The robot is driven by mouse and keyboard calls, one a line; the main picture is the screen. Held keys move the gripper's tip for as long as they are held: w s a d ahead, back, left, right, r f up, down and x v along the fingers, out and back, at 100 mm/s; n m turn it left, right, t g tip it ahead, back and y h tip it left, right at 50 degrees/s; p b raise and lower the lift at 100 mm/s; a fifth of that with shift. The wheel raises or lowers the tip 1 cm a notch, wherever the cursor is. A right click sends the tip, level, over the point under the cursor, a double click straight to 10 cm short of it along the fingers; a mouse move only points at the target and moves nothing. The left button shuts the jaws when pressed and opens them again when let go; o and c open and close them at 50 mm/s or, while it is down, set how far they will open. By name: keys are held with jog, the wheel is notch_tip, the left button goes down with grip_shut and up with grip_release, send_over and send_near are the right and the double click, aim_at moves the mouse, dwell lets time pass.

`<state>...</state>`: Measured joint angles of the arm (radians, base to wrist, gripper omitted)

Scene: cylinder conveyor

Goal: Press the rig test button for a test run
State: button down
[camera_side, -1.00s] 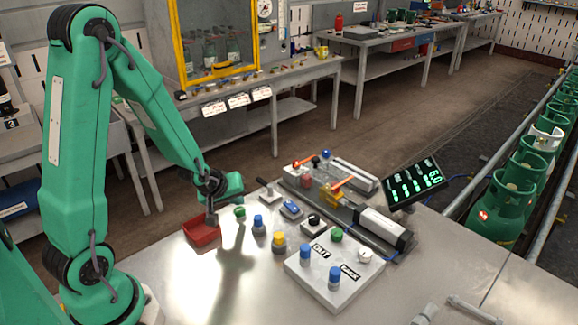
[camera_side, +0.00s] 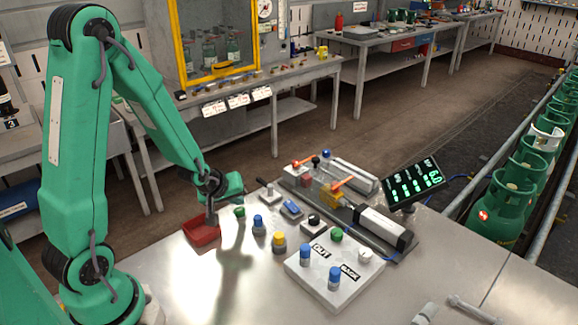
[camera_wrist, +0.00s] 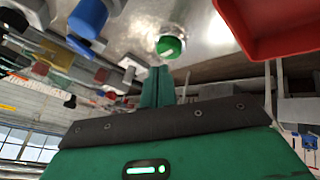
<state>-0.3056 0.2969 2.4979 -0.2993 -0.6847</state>
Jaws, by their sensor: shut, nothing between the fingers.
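In the side view my gripper (camera_side: 211,219) hangs low by the red tray, left of a row of buttons. In the wrist view its closed green fingers (camera_wrist: 157,75) are empty and point toward a round green button (camera_wrist: 171,46) with a pale mark. This seems to be the small green button (camera_side: 239,212) just right of my gripper in the side view; I see no contact. No readable label shows which is the rig test button.
The red tray (camera_side: 202,233) is close beside my gripper. Blue (camera_side: 259,225) and yellow (camera_side: 279,240) knobs stand to the right, before the cylinder rig (camera_side: 382,228) and lit display (camera_side: 414,183). Bare metal table lies in front. Green gas bottles line the conveyor at right.

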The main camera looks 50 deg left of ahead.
aim_at(238, 212)
jog(key=shift+d+f, duration=0.1)
jog(key=shift+f, duration=0.8)
dwell(1.4)
jog(key=shift+r, duration=0.15)
dwell(0.3)
jog(key=shift+r, duration=3.35)
